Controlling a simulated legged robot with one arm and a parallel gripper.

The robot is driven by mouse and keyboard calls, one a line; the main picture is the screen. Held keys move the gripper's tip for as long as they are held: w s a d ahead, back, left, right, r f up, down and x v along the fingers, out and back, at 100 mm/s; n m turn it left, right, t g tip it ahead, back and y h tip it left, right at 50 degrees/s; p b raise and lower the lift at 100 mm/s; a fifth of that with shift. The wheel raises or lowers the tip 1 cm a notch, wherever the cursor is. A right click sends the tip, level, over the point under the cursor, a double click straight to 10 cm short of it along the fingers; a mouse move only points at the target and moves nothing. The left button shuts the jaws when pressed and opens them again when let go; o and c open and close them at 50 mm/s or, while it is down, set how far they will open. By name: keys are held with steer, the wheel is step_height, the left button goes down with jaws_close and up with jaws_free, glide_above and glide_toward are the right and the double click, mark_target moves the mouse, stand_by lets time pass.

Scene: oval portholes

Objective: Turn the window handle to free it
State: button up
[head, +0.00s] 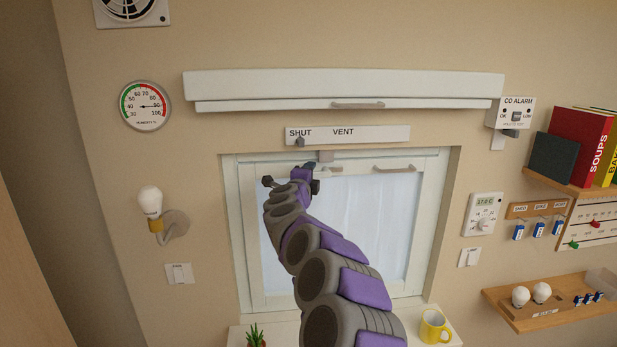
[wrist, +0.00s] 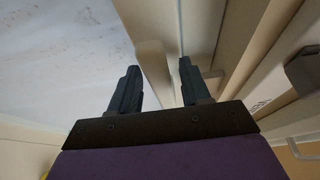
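The window (head: 365,225) is a pale framed pane set in the wall, and it looks closed. A pale handle (wrist: 152,68) stands between my two dark fingers in the wrist view, close to the frame. My gripper (wrist: 159,66) is open, with a finger on either side of the handle. I cannot tell whether either finger touches it. In the head view my gripper (head: 312,172) is at the top of the window frame, just below a small grey block (head: 325,156), and it hides much of the handle.
A bar pull (head: 394,168) is on the window's top rail, right of my gripper. A strip marked SHUT and VENT (head: 370,134) with a slider at SHUT is above. A yellow mug (head: 434,327) and a plant (head: 256,337) stand on the sill (head: 300,330).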

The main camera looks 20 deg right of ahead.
steer(key=b+v, duration=0.3)
steer(key=v, duration=1.4)
steer(key=shift+s+f, duration=0.15)
steer(key=shift+a, duration=0.2)
